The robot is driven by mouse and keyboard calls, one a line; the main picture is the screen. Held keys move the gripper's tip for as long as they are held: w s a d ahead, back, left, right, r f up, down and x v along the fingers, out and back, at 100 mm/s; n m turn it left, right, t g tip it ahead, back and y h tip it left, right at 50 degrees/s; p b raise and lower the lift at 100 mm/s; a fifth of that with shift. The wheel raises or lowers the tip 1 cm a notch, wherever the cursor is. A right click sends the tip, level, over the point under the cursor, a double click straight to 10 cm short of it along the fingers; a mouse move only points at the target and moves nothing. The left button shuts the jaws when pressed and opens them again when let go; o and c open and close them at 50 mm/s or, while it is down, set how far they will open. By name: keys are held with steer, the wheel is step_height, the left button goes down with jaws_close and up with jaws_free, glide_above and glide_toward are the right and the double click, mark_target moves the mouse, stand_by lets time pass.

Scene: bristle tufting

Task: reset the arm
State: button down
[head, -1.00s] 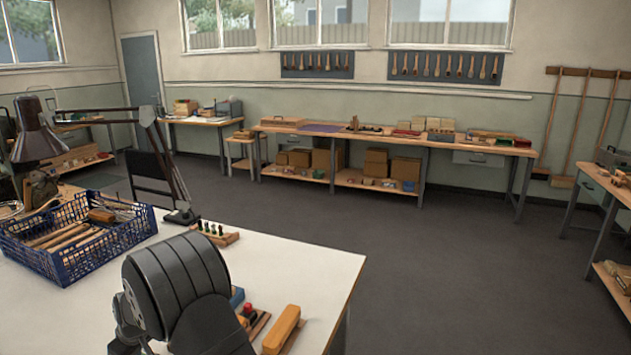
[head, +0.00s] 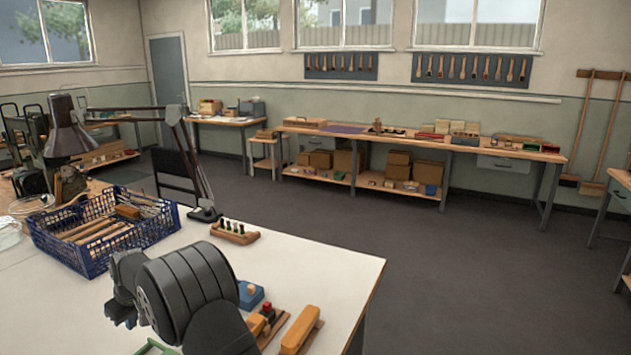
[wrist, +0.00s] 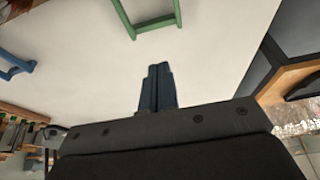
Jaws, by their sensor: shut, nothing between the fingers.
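My gripper (wrist: 157,85) shows in the wrist view with its two dark fingers together and nothing between them. It is over the white table top (wrist: 80,60), apart from a green frame-like piece (wrist: 155,23) at the top of that view. In the head view my dark arm stands at the front of the white table, and the fingertips cannot be made out there. A bit of the green piece (head: 155,348) shows at the bottom edge of the head view.
A blue crate (head: 105,250) of wooden handles and a desk lamp (head: 70,135) stand left. A blue piece (wrist: 15,65) shows in the wrist view.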

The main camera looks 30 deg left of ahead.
steer(key=w+d+r+m, duration=0.1)
steer(key=w+d, duration=0.4)
steer(key=w, duration=0.1)
steer(key=shift+w+d+r+m+t, duration=0.2)
steer(key=shift+r+m+t, duration=0.1)
steer(key=shift+r+t, duration=0.1)
